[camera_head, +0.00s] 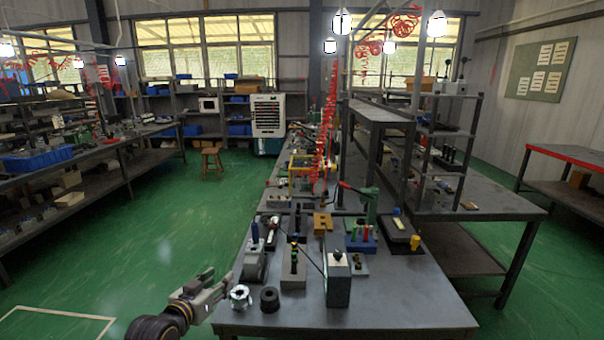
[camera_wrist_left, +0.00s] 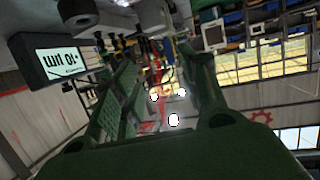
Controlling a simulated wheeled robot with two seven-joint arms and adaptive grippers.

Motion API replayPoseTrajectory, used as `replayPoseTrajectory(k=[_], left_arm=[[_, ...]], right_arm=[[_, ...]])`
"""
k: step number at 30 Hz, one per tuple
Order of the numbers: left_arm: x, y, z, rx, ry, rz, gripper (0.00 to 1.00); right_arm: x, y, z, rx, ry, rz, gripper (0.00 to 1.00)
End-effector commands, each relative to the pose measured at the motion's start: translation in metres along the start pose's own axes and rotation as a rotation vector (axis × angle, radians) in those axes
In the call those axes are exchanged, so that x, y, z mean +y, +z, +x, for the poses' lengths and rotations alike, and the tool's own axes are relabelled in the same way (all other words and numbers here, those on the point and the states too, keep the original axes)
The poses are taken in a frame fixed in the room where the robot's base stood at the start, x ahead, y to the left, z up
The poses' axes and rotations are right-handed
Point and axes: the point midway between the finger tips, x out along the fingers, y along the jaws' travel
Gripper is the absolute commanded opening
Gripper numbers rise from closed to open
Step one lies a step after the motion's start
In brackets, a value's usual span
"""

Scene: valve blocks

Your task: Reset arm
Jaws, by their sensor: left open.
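My left gripper (camera_head: 222,283) is at the lower left in the head view, beside the near left corner of the workbench (camera_head: 390,305). Its two fingers stand apart with nothing visible between them in the left wrist view (camera_wrist_left: 155,75). A silver notched metal piece (camera_head: 240,297) and a dark ring-shaped piece (camera_head: 270,299) stand on the bench just right of it. The gripper looks apart from both. The wrist view is tilted. My right gripper is in neither view.
A grey box-like block (camera_head: 338,281) and a block with coloured pegs (camera_head: 293,268) stand near the bench's front. Another grey device (camera_head: 255,258) stands at its left edge. A box with a lit display (camera_wrist_left: 58,60) shows in the wrist view. Green floor (camera_head: 150,235) left is open.

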Motion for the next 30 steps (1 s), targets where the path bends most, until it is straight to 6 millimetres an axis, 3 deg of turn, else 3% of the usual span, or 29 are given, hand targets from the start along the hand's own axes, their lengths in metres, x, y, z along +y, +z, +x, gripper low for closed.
replayPoseTrajectory(k=[8, 14, 24, 30], left_arm=[[0.014, 0.041, -0.015, -0.126, 0.004, 0.003, 0.43], [0.029, 0.088, -0.038, -0.279, 0.003, 0.004, 0.43], [0.057, 0.184, -0.118, -0.648, -0.022, -0.004, 0.43], [0.064, 0.212, -0.154, -0.783, -0.040, -0.011, 0.43]], right_arm=[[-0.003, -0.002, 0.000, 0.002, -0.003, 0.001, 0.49], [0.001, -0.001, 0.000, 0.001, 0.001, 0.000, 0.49], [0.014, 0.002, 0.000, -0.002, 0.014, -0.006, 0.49], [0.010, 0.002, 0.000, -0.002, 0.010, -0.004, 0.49]])
